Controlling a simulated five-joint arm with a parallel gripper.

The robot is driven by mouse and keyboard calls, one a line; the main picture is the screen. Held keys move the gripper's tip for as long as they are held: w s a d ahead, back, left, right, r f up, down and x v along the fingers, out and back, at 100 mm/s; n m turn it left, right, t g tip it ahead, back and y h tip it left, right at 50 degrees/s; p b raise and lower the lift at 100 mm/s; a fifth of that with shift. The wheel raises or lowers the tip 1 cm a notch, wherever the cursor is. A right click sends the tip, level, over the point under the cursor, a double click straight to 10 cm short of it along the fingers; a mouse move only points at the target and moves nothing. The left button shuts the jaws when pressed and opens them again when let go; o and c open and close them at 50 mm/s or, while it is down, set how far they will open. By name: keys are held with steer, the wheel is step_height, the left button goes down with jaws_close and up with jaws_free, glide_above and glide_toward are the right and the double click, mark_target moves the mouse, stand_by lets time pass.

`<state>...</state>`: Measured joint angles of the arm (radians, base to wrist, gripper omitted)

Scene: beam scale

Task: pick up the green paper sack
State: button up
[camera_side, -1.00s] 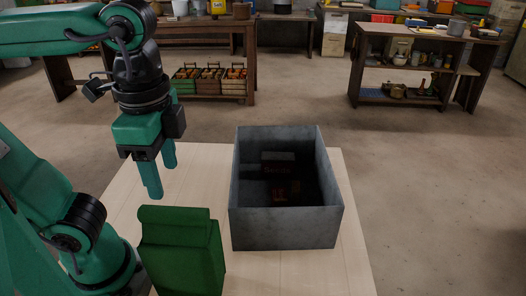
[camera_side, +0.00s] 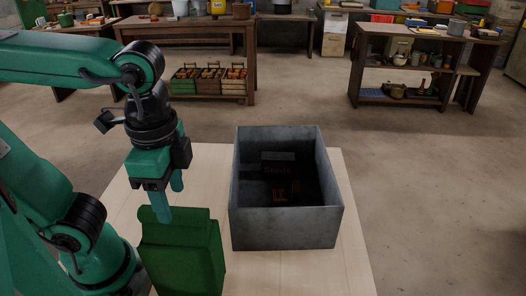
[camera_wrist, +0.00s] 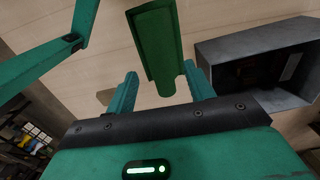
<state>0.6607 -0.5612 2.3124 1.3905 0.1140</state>
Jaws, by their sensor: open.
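The green paper sack (camera_side: 184,262) stands upright on the pale tabletop at the front, with its folded top uppermost. My gripper (camera_side: 168,205) points down just over the sack's top, its fingers apart and empty. In the side view one fingertip overlaps the sack's top edge; I cannot tell whether it touches. In the wrist view the sack (camera_wrist: 160,45) lies ahead of my gripper (camera_wrist: 160,78), its near end close to the right finger and the left finger well clear of it.
A grey open box (camera_side: 285,228) stands on the tabletop right of the sack, with dark items inside, one with lettering. Its walls rise beside the sack. Bare pale tabletop (camera_side: 300,268) shows in front of the box. Benches and shelves stand far behind.

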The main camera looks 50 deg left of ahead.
steer(key=shift+f, duration=1.4)
jaws_close()
stand_by(0.5)
steer(key=shift+r, duration=0.1)
